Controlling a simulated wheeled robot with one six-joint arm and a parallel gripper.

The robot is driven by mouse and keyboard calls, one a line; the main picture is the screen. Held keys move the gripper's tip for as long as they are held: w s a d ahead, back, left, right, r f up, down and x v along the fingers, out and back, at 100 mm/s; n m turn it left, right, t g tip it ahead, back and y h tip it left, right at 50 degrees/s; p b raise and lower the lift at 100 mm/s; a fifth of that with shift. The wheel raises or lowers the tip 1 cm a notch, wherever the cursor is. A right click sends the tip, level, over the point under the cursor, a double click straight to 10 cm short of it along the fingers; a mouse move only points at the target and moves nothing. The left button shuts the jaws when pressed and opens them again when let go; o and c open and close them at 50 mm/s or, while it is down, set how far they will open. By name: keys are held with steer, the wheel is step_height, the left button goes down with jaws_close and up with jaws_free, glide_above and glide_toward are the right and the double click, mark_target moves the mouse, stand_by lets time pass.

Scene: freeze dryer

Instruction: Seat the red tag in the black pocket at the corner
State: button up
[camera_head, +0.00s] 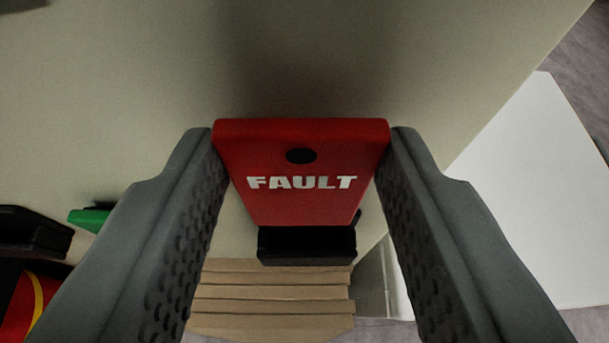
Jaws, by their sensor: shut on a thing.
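The red tag (302,206) with the word FAULT and a dark round hole is held between the two grey fingers of my gripper (301,165). My gripper is shut on the tag's left and right edges. The black pocket (307,246) is on the pale panel near its right corner, just below the tag in the picture. The tag's lower edge overlaps the pocket's upper part in view. I cannot tell whether the tag is inside the pocket or in front of it.
A green thing (88,218) and a black holder (32,233) are at the left. A red thing with a yellow stripe (30,305) is at the lower left. Wooden slats (272,300) lie below the pocket. A white surface (535,200) is at the right, beyond the panel's edge.

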mark_target(309, 207)
steer(key=shift+w+d, duration=0.2)
steer(key=shift+w, duration=0.05)
steer(key=shift+f, duration=1.75)
steer(key=shift+f, duration=2.15)
stand_by(0.8)
steer(key=o, duration=1)
steer(key=shift+o, duration=0.2)
steer(key=shift+s, duration=0.1)
steer(key=v, duration=0.6)
stand_by(0.4)
steer(key=shift+r, duration=0.1)
